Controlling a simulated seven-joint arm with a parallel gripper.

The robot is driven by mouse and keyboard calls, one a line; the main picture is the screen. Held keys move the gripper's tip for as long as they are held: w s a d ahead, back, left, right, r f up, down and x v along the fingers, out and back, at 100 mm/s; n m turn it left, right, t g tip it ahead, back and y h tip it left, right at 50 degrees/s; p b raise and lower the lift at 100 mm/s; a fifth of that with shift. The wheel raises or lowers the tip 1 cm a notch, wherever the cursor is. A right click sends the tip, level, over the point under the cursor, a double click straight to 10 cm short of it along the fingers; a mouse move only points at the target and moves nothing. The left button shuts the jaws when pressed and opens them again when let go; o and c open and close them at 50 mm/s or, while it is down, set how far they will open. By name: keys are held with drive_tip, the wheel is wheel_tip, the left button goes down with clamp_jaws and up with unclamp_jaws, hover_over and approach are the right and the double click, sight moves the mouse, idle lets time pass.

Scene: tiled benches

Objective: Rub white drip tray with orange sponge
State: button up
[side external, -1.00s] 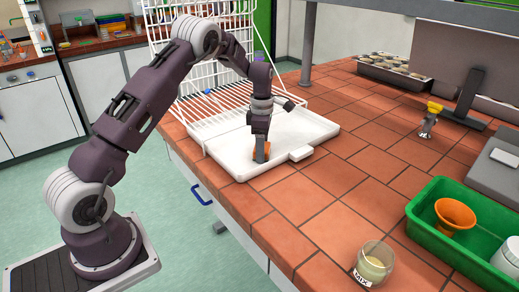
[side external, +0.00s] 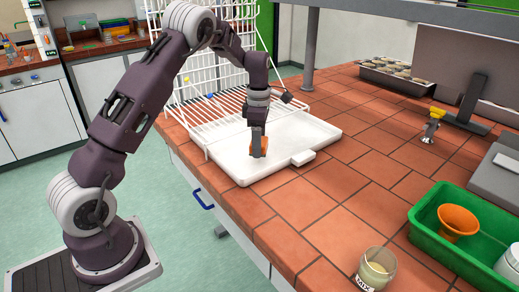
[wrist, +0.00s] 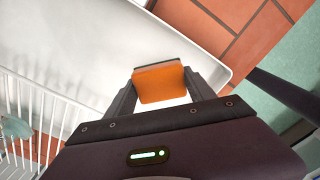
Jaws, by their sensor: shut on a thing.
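The white drip tray (side external: 295,135) lies flat on the terracotta tiled bench, with part of it under a white wire rack. My gripper (side external: 258,150) points down over the near left part of the tray. It is shut on the orange sponge (wrist: 160,83), which shows between the two fingers in the wrist view. The sponge (side external: 256,153) is low at the tray floor and seems to touch it, though the contact itself is hard to see. In the wrist view the tray (wrist: 70,45) spreads out around the sponge, with its raised rim to the right.
The white wire rack (side external: 200,112) stands left of and behind the gripper. A glass jar (side external: 375,268) stands at the bench's front edge. A green crate (side external: 425,235) holding an orange funnel (side external: 457,222) is at right. A yellow-topped item (side external: 433,122) stands farther back. The middle tiles are clear.

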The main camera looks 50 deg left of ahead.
drive_tip(key=shift+r, duration=1.8)
drive_tip(key=shift+d, duration=0.15)
drive_tip(key=d+m, duration=0.4)
drive_tip(key=d, duration=0.8)
drive_tip(key=m, duration=0.5)
hover_over(311, 221)
wheel_tip(311, 221, down, 8)
drive_tip(key=shift+f, duration=0.15)
